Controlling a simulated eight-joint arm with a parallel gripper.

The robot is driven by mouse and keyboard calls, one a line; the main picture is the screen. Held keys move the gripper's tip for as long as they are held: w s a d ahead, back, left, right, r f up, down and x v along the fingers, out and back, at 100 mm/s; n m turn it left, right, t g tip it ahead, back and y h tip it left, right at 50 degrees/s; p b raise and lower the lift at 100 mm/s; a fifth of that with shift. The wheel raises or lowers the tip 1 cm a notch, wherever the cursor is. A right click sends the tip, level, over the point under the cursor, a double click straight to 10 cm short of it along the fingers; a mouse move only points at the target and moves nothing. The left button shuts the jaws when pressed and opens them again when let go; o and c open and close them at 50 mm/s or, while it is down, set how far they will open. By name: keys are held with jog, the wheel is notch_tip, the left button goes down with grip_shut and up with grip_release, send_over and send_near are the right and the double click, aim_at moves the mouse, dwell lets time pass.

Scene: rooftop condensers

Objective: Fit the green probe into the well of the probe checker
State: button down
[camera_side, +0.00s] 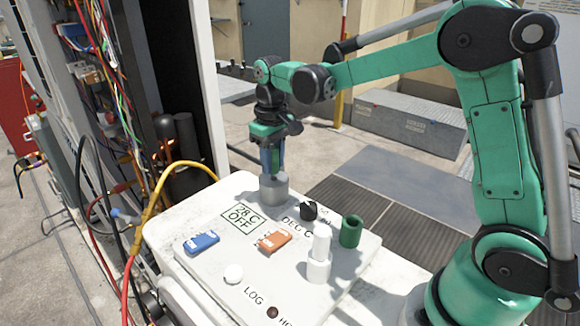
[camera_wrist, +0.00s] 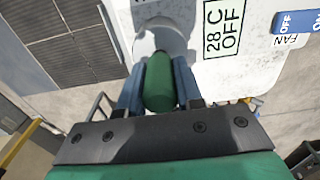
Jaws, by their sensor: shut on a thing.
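The probe checker (camera_side: 200,262) is a white box with a panel reading 28 C OFF. A grey round post (camera_side: 273,188) stands at its back edge; this post also shows in the wrist view (camera_wrist: 172,38). My gripper (camera_side: 271,166) points down directly over the post. In the wrist view, its blue fingers are shut on the green probe (camera_wrist: 160,85), one on each side. The probe's far end lies against the post in that view. I cannot tell whether its tip is inside the post or just above it; the opening is hidden.
Cables and a yellow hose (camera_side: 150,215) run at left.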

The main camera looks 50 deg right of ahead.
aim_at(273, 148)
jog(key=shift+f, duration=0.7)
jog(key=c, duration=0.5)
grip_release()
jog(key=shift+r, duration=2.8)
jog(key=shift+s, duration=0.1)
